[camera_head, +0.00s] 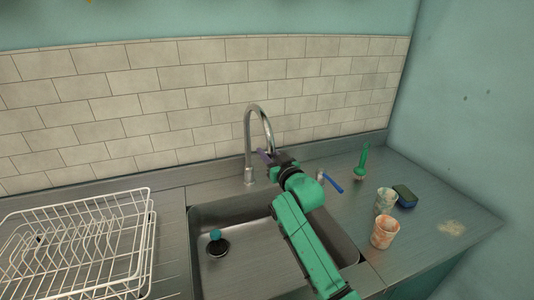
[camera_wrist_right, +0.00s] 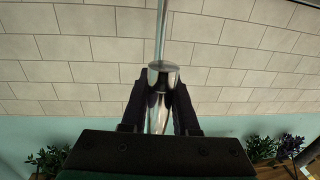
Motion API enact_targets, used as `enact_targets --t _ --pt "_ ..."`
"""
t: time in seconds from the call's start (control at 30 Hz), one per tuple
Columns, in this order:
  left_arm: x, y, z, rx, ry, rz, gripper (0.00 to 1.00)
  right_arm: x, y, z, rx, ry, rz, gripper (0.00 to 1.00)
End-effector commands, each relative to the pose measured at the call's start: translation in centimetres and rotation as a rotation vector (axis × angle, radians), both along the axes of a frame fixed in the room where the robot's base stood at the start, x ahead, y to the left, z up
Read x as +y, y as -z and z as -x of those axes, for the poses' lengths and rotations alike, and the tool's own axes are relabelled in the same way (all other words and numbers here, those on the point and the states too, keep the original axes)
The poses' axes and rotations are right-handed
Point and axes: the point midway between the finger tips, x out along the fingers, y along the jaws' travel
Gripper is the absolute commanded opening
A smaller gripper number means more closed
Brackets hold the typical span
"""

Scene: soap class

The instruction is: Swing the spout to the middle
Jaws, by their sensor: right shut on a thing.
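The chrome faucet (camera_head: 248,145) stands behind the sink (camera_head: 240,268). Its gooseneck spout (camera_head: 262,110) arches up and comes down on the right of its post, over the back part of the basin. My right gripper (camera_head: 270,157) is at the spout's lower end, which it partly hides. In the right wrist view the chrome spout tip (camera_wrist_right: 160,76) sits between the two dark fingers of my gripper (camera_wrist_right: 160,100), which are shut on it. My left gripper is not in view.
A white wire dish rack (camera_head: 80,245) stands left of the sink. On the right counter are a blue-handled lever (camera_head: 333,184), a green brush (camera_head: 362,163), two cups (camera_head: 385,200) (camera_head: 384,232) and a sponge (camera_head: 405,196).

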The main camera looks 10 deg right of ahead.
Motion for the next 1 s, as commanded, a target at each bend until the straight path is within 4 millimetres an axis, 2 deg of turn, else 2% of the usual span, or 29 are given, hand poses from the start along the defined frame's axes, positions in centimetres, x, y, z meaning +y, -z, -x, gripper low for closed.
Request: enact_targets --t 0.8,0.83,0.9,1.0 --pt "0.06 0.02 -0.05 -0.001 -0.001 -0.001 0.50 0.00 0.31 0.01 0.006 0.000 0.001 0.00" --pt "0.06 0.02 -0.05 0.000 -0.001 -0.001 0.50 0.00 0.31 0.01 0.006 0.000 0.001 0.36" --pt "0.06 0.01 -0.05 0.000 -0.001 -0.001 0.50 0.00 0.27 0.01 0.005 0.000 0.001 0.58" --pt "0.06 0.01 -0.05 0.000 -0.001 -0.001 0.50 -0.01 0.19 0.01 0.004 0.000 0.001 0.58"
